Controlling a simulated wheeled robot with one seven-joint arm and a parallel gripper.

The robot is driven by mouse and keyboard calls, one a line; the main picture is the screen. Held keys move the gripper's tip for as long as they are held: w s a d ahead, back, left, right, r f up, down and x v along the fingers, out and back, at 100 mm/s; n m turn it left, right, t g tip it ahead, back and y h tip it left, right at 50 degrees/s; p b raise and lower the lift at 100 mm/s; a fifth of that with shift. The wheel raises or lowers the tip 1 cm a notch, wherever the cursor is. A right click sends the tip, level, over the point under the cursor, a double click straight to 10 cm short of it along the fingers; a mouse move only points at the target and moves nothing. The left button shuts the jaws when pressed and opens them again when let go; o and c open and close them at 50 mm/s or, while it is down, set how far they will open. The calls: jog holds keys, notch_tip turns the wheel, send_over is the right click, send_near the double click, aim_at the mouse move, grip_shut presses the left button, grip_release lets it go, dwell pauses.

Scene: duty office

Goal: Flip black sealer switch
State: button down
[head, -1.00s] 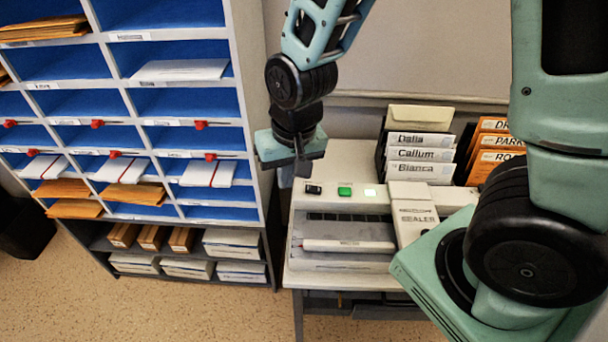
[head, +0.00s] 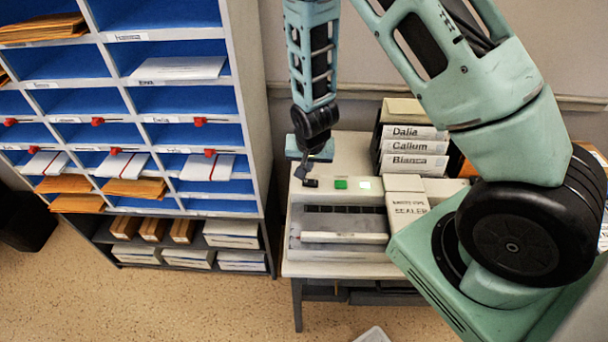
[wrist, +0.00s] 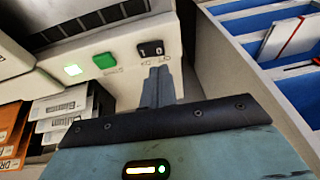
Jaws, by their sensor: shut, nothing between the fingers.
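The sealer (head: 345,225) is a pale machine on a small table, with a control strip along its back. The black rocker switch (head: 310,183) is at the left end of that strip, beside a green button (head: 341,184) and a lit pale-green lamp (head: 364,185). In the wrist view the black switch (wrist: 151,48) shows white marks, with the green button (wrist: 104,60) next to it. My gripper (head: 301,172) is shut and empty, pointing down at the switch. In the wrist view its fingertips (wrist: 157,72) are just short of the switch; I cannot tell whether they touch.
A blue-lined pigeonhole shelf (head: 243,120) stands close on the left of the sealer. Labelled envelope holders (head: 415,147) stand behind the sealer on the right. A white box marked sealer (head: 406,205) sits on its right part.

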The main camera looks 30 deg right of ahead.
aim_at(303, 183)
jog(key=shift+s+a+p+x, duration=0.1)
jog(key=shift+a+p+x, duration=0.15)
jog(key=shift+x, duration=0.65)
jog(key=shift+s+a+p+x, duration=0.1)
jog(key=shift+p+x, duration=0.3)
jog(key=shift+x, duration=0.55)
jog(key=shift+s+a+p+x, duration=0.1)
jog(key=shift+a+p+x, duration=0.15)
jog(key=shift+x, duration=0.65)
jog(key=shift+f, duration=0.15)
